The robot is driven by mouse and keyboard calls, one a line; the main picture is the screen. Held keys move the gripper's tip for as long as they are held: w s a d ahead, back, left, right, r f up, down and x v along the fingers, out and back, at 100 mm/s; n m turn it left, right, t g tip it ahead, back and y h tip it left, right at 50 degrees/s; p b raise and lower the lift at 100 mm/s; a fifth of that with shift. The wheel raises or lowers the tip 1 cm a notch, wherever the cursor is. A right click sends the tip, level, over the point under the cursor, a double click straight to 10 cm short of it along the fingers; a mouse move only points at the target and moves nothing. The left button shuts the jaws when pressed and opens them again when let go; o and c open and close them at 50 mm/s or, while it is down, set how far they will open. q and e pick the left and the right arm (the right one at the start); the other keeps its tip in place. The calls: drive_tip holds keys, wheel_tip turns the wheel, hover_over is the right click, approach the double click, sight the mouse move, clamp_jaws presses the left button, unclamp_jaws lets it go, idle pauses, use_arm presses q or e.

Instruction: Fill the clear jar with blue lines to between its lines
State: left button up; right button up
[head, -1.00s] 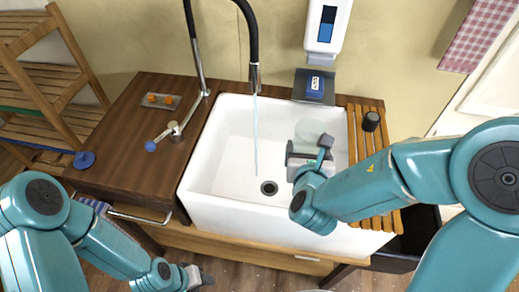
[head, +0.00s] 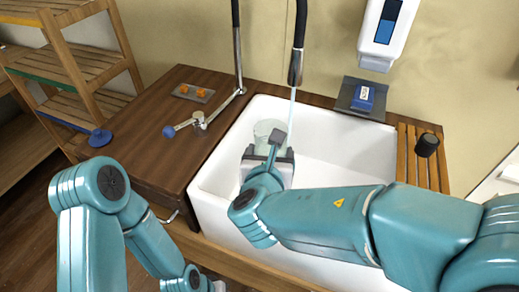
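The clear jar (head: 268,129) is a pale, see-through round vessel inside the white sink (head: 341,175). Its blue lines and its water level cannot be made out. My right gripper (head: 270,156) is in front of the jar, shut on it; the gripper and wrist hide its lower part. The black tap spout (head: 297,66) is above. A thin water stream (head: 291,105) runs down from it at the jar's right edge; I cannot tell whether it falls into the jar. My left gripper (head: 217,287) is at the bottom edge, mostly cut off, away from the sink.
The tap's blue-ended lever (head: 184,127) is on the dark wood counter (head: 150,135), near a small tray with orange pieces (head: 193,93). A blue block (head: 363,97) rests on a grey holder under the dispenser (head: 388,33). A black cup (head: 427,144) stands on the slatted rack (head: 409,158).

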drive_tip(key=shift+s+a+r, duration=0.15)
drive_tip(key=shift+a+r, duration=0.2)
drive_tip(key=shift+a, duration=0.25)
drive_tip(key=shift+s+a+r, duration=0.15)
drive_tip(key=shift+a+r, duration=0.2)
drive_tip(key=shift+a, duration=0.25)
drive_tip(key=w+d+f, duration=0.1)
drive_tip(key=w+d, duration=0.2)
drive_tip(key=w, duration=0.4)
drive_tip(key=shift+w+d+f, duration=0.4)
drive_tip(key=w+d, duration=0.3)
drive_tip(key=w, duration=0.3)
drive_tip(key=shift+w+d, duration=0.15)
drive_tip(key=shift+w, duration=0.1)
idle(4.9)
